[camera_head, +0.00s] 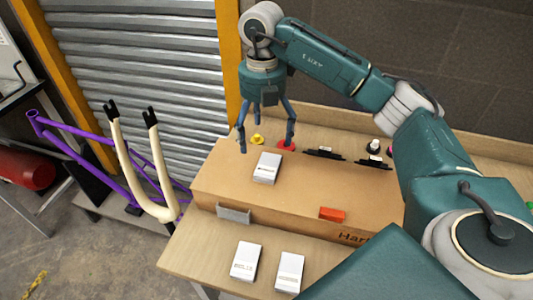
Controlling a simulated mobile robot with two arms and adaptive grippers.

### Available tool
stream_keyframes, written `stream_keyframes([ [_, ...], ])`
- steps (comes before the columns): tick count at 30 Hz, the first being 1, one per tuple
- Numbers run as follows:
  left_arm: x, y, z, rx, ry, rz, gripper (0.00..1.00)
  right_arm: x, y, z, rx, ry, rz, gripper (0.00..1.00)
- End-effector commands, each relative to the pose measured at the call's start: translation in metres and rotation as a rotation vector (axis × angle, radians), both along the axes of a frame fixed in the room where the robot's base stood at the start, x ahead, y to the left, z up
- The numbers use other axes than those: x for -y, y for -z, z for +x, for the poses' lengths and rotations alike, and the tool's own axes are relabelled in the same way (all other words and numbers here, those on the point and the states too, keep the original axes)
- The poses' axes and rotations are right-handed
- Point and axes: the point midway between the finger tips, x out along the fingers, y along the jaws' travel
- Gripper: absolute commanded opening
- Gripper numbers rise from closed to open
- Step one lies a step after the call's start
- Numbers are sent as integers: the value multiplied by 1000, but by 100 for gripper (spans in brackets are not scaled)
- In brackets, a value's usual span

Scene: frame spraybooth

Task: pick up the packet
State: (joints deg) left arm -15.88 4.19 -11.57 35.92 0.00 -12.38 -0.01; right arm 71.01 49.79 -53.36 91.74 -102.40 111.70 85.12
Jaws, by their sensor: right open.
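A white packet (267,167) with small dark print lies flat on top of a brown cardboard box (300,188). Two similar white packets, one on the left (246,261) and one on the right (289,272), lie on the wooden table in front of the box. My right gripper (266,142) points down with its fingers spread, empty. In the picture it is just above and behind the packet on the box; I cannot tell the exact height. My left gripper is not in view.
A grey bracket (234,213) is at the box's front left, and an orange block (332,214) lies near its front edge. A yellow piece (257,139), a red piece (286,145) and black parts (324,153) sit behind. A purple bicycle frame (80,150) stands at left.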

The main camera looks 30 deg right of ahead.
Motion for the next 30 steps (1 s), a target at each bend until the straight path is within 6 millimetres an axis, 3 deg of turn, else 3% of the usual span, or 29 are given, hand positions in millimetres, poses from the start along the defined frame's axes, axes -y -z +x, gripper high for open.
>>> stream_keyframes([
  [3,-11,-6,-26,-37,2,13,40,1,18,-2,-7,1,-1,89],
  [9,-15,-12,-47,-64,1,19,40,1,45,-1,-4,0,-1,89],
  [14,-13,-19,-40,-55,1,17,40,1,55,0,-4,1,-1,89],
  [19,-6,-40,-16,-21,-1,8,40,2,78,2,-7,1,-1,89],
  [22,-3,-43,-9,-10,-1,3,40,2,93,3,-5,0,0,89],
  [30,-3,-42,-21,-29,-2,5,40,2,103,4,-2,0,-1,89],
])
